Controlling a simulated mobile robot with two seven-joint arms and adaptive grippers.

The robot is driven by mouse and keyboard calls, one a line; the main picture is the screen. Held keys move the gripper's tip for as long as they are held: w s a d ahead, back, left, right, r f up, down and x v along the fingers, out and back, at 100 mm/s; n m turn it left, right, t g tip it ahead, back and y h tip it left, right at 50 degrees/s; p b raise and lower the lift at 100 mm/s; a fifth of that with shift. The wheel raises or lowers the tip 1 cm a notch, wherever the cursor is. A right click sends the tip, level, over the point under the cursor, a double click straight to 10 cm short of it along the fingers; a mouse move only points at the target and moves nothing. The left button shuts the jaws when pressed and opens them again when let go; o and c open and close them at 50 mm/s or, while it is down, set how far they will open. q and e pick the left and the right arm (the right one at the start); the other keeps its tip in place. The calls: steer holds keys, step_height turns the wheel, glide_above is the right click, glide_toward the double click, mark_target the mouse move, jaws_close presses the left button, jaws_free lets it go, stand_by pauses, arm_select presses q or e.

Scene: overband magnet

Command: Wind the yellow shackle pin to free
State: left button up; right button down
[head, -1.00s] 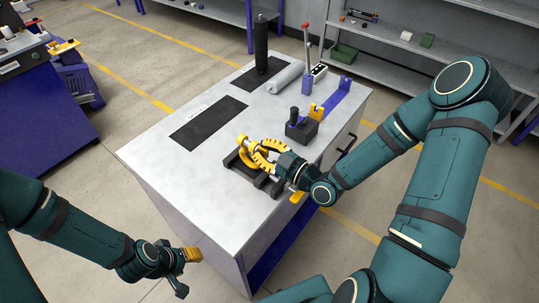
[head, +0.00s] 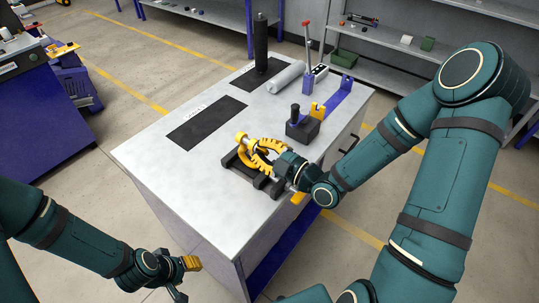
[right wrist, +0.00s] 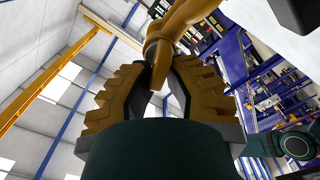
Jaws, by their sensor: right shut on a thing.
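The yellow shackle (head: 242,137) sits in a black cradle (head: 228,159) on the workbench top. Its orange-yellow body (right wrist: 208,28) also shows large in the right wrist view. My right gripper (head: 249,150), with toothed yellow fingers, reaches in from the right and is shut on the shackle pin. In the right wrist view the pin end (right wrist: 157,52) lies between the fingertips; the fingers hide part of it. My left gripper (head: 186,279) is open and empty, low in front of the bench's left side.
A black block with a knob (head: 301,127), a blue bracket (head: 340,95), a grey cylinder (head: 285,77), a black upright cylinder (head: 261,45) and a red-topped lever (head: 306,50) stand behind on the bench. The bench's front left is clear.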

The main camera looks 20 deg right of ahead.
steer(key=shift+f+n, duration=0.15)
steer(key=shift+n, duration=0.25)
steer(key=n, duration=0.4)
steer(key=shift+s+a+f, duration=0.15)
steer(key=shift+a+f, duration=0.05)
steer(key=shift+f, duration=0.05)
steer(key=shift+n, duration=0.3)
steer(key=n, duration=0.3)
steer(key=shift+f+n, duration=0.25)
steer(key=shift+n, duration=0.05)
steer(key=c, duration=1)
jaws_free()
steer(key=shift+o, duration=0.3)
